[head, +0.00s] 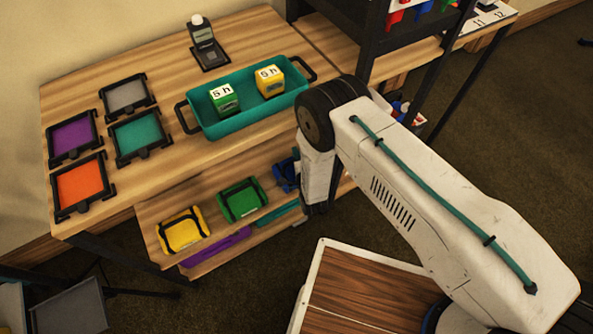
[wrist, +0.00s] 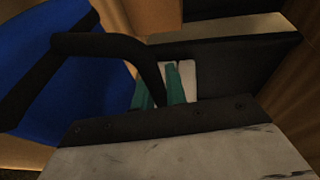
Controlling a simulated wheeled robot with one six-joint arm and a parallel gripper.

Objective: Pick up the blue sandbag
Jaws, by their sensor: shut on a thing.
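The blue sandbag (head: 286,174) is at the right end of the middle shelf in the head view, partly hidden behind my arm. In the wrist view the blue sandbag (wrist: 55,75) fills the left side, with its black strap handle arching toward the middle. My gripper (head: 318,207) points down beside the bag in the head view. In the wrist view it is shut on the bag's black handle. How much of the handle lies between the fingers is hidden.
A green sandbag (head: 242,200) and a yellow sandbag (head: 182,232) lie left on the same shelf. Above, the tabletop holds a teal tray (head: 206,128) with two timer blocks, and several coloured square trays. A wooden-topped surface (head: 365,295) is at the front.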

